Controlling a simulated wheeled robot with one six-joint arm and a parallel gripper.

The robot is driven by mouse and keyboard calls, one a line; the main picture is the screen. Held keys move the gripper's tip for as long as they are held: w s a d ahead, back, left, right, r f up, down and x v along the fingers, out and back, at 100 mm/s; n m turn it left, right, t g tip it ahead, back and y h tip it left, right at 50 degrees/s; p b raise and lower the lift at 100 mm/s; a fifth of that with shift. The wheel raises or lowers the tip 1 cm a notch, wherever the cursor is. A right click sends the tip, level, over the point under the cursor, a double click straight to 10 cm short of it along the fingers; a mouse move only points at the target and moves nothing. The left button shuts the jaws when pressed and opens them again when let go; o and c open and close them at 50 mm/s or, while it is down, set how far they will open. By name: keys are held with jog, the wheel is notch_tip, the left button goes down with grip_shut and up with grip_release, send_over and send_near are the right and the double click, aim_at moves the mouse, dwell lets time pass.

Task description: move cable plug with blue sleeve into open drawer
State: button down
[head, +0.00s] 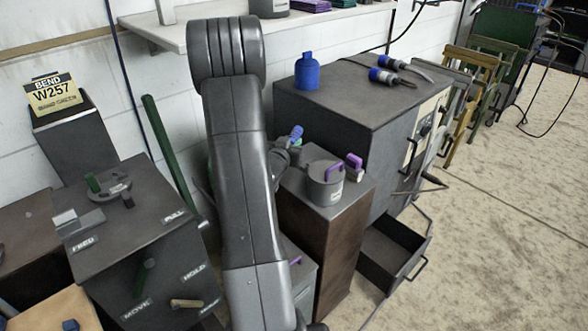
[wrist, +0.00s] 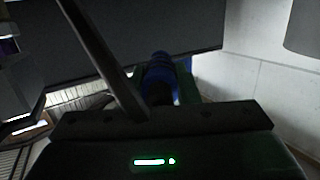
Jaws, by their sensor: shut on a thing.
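My gripper (head: 288,146) is mostly hidden behind my arm in the head view, above the brown-sided pedestal. It is shut on a blue ribbed piece (wrist: 159,72), which looks like a blue-sleeved plug; its blue end (head: 296,131) shows beside the arm. In the wrist view a dark finger crosses at left of the blue piece, and the rest of the grip is dark. Two plugs with blue sleeves, one in front (head: 383,77) and one behind (head: 391,63), lie on the dark cabinet. The open drawer (head: 372,263) sticks out low at right and looks empty.
The dark cabinet (head: 340,92) carries a blue bottle (head: 307,72). A grey round canister (head: 325,188) with a purple handle stands on the pedestal (head: 318,240), between my arm and the drawer. A grey console (head: 135,220) stands at left. The floor at right is open.

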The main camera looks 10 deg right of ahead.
aim_at(291, 169)
notch_tip(291, 169, down, 9)
jog(key=shift+r+b, duration=0.15)
jog(key=shift+b, duration=0.3)
jog(key=shift+f+b, duration=0.35)
jog(key=shift+b, duration=0.15)
